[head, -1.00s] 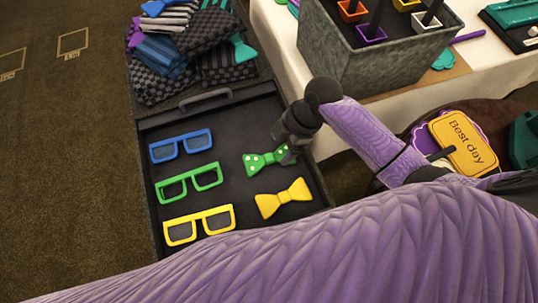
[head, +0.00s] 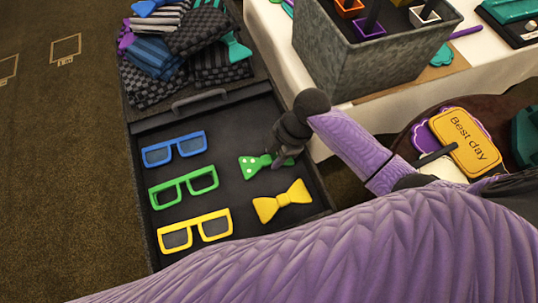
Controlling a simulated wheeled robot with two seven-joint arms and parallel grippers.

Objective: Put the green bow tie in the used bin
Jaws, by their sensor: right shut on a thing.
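The green bow tie (head: 252,166) with pale dots lies in the open dark drawer, above the yellow bow tie. My right gripper (head: 279,160) reaches in from the right and is shut on the green bow tie at its right half, which it partly hides. The fingertips are small and dark here. The bow tie looks to be at or close to the drawer floor; I cannot tell whether it is lifted. My left gripper is not in view. I cannot make out which container is the used bin.
Blue (head: 174,149), green (head: 184,187) and yellow glasses (head: 195,231) and a yellow bow tie (head: 282,201) lie in the drawer (head: 235,119). Folded cloths (head: 190,50) sit behind it. A grey metal box (head: 385,60) stands on a white-covered table. A "Best day" sign (head: 465,143) lies at right.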

